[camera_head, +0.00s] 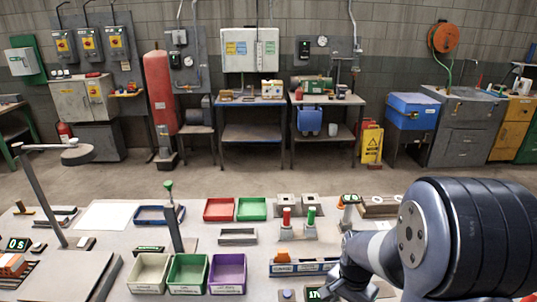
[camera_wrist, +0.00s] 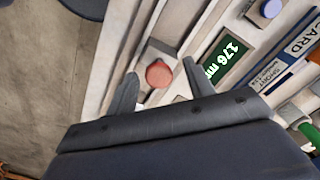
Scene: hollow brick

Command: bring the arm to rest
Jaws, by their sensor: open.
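My arm (camera_head: 455,235) reaches in from the right side of the head view, bent low over the front right of the workbench (camera_head: 125,228). My gripper (camera_head: 352,280) points down near the bench's front edge, partly hidden by my own wrist. In the wrist view my gripper (camera_wrist: 160,72) shows two dark fingers spread apart with nothing held between them. A round red button (camera_wrist: 159,74) on a pale base appears between the fingertips from this angle. I cannot tell the height of the fingers above it.
Near the gripper are a green display reading "176 mm" (camera_wrist: 228,60), a blue button (camera_wrist: 270,8) and a labelled blue rail (camera_head: 297,268). Grey, green and purple bins (camera_head: 228,273) stand at the front. Red and green posts (camera_head: 286,218) rise behind. The floor (camera_wrist: 45,85) lies beyond the bench edge.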

